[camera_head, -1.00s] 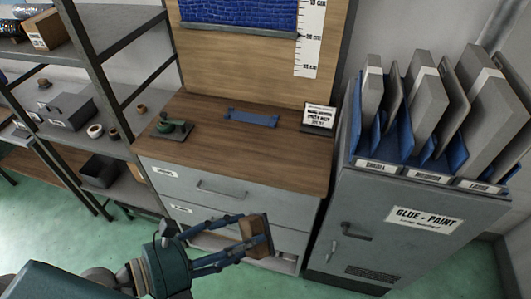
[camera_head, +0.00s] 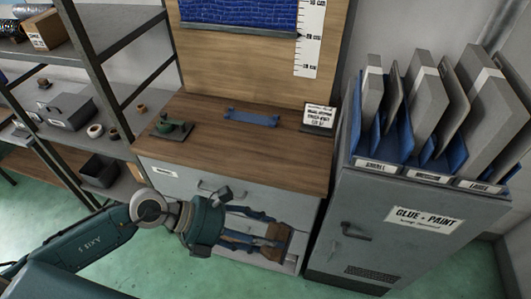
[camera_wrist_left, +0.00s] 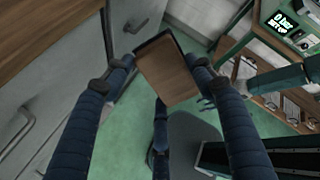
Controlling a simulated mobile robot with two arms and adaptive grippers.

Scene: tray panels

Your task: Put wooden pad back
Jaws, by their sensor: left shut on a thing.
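The wooden pad (camera_wrist_left: 168,72) is a flat brown block with a dark edge. In the left wrist view it sits between the two blue fingers of my left gripper (camera_wrist_left: 166,78), which is shut on it. In the head view the pad (camera_head: 276,238) is in front of the lower part of the grey drawer cabinet (camera_head: 180,184), below the wooden top. My left gripper (camera_head: 268,240) reaches to it from the left, partly hidden by my wrist.
A grey glue and paint cabinet (camera_head: 370,235) with upright panels stands at right. Shelving (camera_head: 75,150) stands at left. The green floor is clear in front.

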